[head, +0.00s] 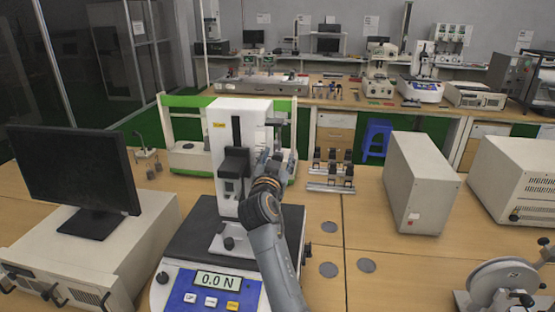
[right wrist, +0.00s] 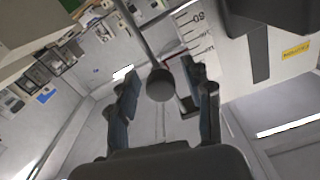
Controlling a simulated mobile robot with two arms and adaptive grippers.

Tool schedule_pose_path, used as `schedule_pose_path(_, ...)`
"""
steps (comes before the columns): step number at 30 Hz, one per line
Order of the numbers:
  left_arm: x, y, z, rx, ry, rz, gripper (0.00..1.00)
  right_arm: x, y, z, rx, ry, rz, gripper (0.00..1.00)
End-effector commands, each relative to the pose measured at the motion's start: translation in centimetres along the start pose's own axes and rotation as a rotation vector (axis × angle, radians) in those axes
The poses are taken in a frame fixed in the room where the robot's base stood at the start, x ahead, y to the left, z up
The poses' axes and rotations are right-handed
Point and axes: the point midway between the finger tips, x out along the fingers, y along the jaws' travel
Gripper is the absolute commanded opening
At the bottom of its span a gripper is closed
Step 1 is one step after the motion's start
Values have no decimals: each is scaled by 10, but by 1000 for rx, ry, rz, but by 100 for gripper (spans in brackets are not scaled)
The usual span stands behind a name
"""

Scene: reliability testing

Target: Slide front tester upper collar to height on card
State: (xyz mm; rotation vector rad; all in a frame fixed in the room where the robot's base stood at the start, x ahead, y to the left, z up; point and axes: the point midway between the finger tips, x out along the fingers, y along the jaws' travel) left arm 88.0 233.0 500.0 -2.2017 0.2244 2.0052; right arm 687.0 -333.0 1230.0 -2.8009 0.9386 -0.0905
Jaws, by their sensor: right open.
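The front tester (head: 222,150) is a white column with a black carriage (head: 236,163) on a dark base; its display (head: 218,281) reads 0.0 N. My right gripper (head: 277,157) is at the column's right side. In the right wrist view the gripper (right wrist: 158,70) is open, with one finger on each side of a dark round collar (right wrist: 160,85) on a slim rod (right wrist: 138,35). I see no clear finger contact with it. Beside it is a white graduated scale (right wrist: 192,30) with a thin red mark. In the head view the gripper largely hides the collar. My left gripper is not in view.
A monitor (head: 75,170) on a white case stands at left. A beige box (head: 420,185) and small fixtures (head: 331,172) stand at right. Grey discs (head: 328,269) lie on the bench. A green-framed tester (head: 188,150) stands behind. The bench right of the tester has some free room.

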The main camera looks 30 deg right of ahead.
Motion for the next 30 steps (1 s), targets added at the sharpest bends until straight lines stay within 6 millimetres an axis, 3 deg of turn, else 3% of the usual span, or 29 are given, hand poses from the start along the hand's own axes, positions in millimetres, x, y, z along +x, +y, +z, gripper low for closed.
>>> schedule_pose_path(5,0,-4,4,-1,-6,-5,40,0,-2,-7,2,2,0,50)
schedule_pose_path(19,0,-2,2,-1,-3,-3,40,1,-18,-86,3,1,-1,50)
schedule_pose_path(30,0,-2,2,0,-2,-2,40,1,-20,-98,-1,-1,0,50)
